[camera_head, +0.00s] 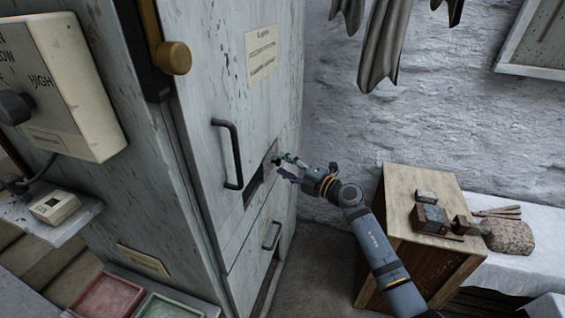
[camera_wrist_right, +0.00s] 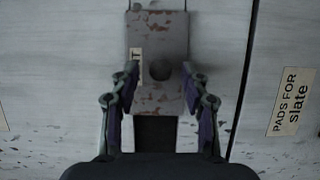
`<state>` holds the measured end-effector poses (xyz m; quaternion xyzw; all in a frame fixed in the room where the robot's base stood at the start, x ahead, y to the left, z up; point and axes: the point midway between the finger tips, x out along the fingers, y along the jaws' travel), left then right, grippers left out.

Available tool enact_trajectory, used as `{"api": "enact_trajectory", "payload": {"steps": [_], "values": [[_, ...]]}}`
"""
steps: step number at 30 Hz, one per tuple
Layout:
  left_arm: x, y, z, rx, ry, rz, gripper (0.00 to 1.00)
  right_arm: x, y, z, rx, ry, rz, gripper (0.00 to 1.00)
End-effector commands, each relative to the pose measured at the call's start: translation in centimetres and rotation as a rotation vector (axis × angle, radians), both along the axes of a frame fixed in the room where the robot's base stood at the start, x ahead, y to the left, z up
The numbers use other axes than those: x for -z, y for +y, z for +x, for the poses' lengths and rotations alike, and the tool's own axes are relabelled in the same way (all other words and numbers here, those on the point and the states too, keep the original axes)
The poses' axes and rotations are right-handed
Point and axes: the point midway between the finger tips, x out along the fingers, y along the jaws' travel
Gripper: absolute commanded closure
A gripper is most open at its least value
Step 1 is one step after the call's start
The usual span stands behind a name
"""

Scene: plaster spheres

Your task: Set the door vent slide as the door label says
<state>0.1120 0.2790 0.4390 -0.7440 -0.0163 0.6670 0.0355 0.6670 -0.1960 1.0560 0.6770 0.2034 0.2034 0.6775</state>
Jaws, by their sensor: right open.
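The vent slide (camera_wrist_right: 158,38) is a grey, rust-flecked plate on the pale cabinet door, with a dark round knob (camera_wrist_right: 160,69) on it. A dark vent opening (camera_wrist_right: 156,132) shows below the plate in the wrist view; it also shows in the head view (camera_head: 255,186). My right gripper (camera_head: 281,166) is at the vent. In the wrist view its open fingers (camera_wrist_right: 159,75) stand on either side of the knob; contact cannot be told. The door label (camera_head: 261,54) is a cream sheet high on the door, its lines too small to read. My left gripper is out of view.
A black door handle (camera_head: 230,155) stands out left of the vent. A lower handle (camera_head: 272,236) is below. A wooden crate (camera_head: 433,258) with small blocks stands at right. A "PADS FOR slate" tag (camera_wrist_right: 291,101) shows in the wrist view. Grey cloths (camera_head: 382,42) hang above.

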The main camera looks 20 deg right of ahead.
Motion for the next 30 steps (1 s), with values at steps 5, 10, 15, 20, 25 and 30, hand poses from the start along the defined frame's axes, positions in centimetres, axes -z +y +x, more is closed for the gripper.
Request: {"api": "enact_trajectory", "payload": {"steps": [5, 10, 15, 20, 25, 30], "values": [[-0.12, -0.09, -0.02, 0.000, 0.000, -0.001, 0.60, 0.04, 0.66, 0.88, -0.002, 0.001, -0.001, 0.54], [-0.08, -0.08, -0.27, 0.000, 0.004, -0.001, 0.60, 0.06, 0.68, 0.92, -0.001, 0.000, -0.001, 0.54], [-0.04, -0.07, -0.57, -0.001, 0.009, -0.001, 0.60, 0.06, 0.65, 0.90, -0.001, 0.000, -0.001, 0.69], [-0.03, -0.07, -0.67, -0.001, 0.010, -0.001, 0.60, 0.06, 0.65, 0.89, -0.001, 0.000, -0.001, 0.91], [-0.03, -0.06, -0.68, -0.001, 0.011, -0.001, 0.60, 0.06, 0.63, 0.89, -0.001, 0.001, -0.001, 1.00], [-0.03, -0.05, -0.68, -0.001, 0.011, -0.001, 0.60, 0.07, 0.63, 0.89, -0.001, 0.001, -0.001, 1.00]]}}
